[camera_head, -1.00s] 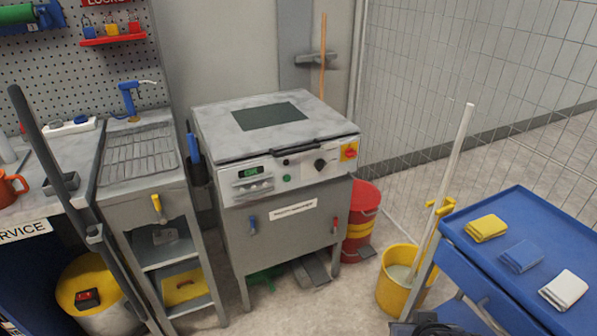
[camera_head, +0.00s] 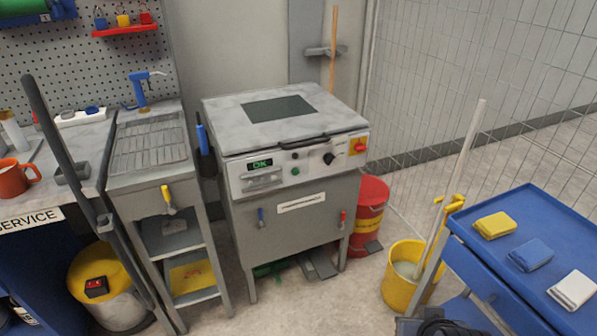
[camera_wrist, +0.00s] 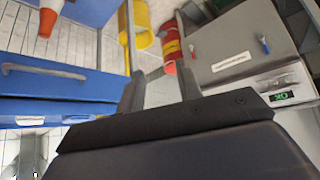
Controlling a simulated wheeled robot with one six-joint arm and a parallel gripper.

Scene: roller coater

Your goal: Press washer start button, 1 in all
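The washer (camera_head: 292,215) is a grey metal cabinet with a closed lid, standing against the back wall. Its white front panel carries a green-lit display (camera_head: 260,164) reading OK, a green button (camera_head: 295,170), a dark button (camera_head: 296,156), a black knob (camera_head: 329,158) and a red-and-yellow switch (camera_head: 358,146). In the wrist view, tilted over, the washer (camera_wrist: 235,50) is at the upper right with its display (camera_wrist: 281,97); the green button cannot be made out there. My gripper (camera_wrist: 160,88) is open and empty, its two fingers apart, and appears well away from the panel.
A blue trolley (camera_head: 550,218) with folded cloths is at the right. A yellow mop bucket (camera_head: 400,292) and red bin (camera_head: 368,215) stand right of the washer. A sink stand (camera_head: 135,190) is at its left. Floor before the washer is clear.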

